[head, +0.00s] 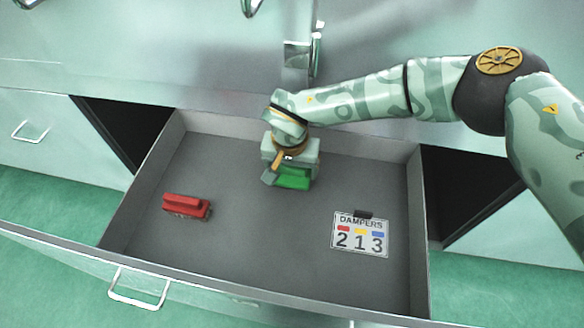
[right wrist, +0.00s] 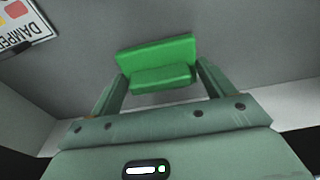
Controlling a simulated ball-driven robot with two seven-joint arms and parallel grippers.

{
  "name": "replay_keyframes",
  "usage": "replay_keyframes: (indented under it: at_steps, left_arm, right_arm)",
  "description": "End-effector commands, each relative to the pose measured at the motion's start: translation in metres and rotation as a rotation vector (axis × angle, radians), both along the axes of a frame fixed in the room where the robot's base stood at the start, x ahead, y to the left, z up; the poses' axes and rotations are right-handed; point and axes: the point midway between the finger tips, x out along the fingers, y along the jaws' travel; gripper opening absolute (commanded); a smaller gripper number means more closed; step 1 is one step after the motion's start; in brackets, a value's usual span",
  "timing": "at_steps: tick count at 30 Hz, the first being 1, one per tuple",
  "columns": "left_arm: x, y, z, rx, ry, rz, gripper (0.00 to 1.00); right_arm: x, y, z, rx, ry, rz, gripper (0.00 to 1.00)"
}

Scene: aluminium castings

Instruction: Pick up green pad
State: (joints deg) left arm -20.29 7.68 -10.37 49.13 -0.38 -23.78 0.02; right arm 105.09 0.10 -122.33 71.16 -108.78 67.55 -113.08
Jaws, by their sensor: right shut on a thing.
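The green pad (head: 293,177) is in the open drawer, towards its back wall, under my right gripper (head: 283,180). In the right wrist view the green pad (right wrist: 158,66) is a stepped block between the two fingers of my right gripper (right wrist: 160,82). The gripper is shut on it. Whether the pad touches the drawer floor or is raised cannot be told. In the head view the gripper hides part of the pad. My left gripper is not in view.
A red block (head: 186,206) lies at the drawer's left. A DAMPERS card (head: 345,244) with a dark clip lies at the right. Grey walls surround the open drawer (head: 260,262); its middle floor is clear. A metal counter (head: 180,50) runs behind it.

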Motion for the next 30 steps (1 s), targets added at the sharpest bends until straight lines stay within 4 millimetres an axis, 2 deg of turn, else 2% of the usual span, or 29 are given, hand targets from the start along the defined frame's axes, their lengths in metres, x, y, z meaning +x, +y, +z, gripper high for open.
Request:
replay_keyframes:
  at_steps: [1,10,17,20,24,30]
  left_arm:
    - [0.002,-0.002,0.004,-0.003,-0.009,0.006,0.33]
    - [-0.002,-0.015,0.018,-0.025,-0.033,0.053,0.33]
    - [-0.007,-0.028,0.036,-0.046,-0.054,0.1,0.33]
    - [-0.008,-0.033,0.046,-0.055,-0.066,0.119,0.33]
    - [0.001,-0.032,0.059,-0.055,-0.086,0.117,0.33]
    - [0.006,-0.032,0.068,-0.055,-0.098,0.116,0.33]
  right_arm:
    - [0.001,0.0,0.014,0.001,-0.007,-0.001,0.58]
    - [-0.001,0.0,0.065,0.001,-0.006,0.002,0.58]
    - [-0.057,0.011,0.064,-0.002,-0.004,0.007,0.58]
    - [-0.089,0.018,0.065,-0.001,-0.003,0.008,0.58]
    - [-0.132,0.027,0.063,-0.001,-0.003,0.008,0.58]
    - [-0.174,0.035,0.059,0.0,-0.002,0.004,0.58]
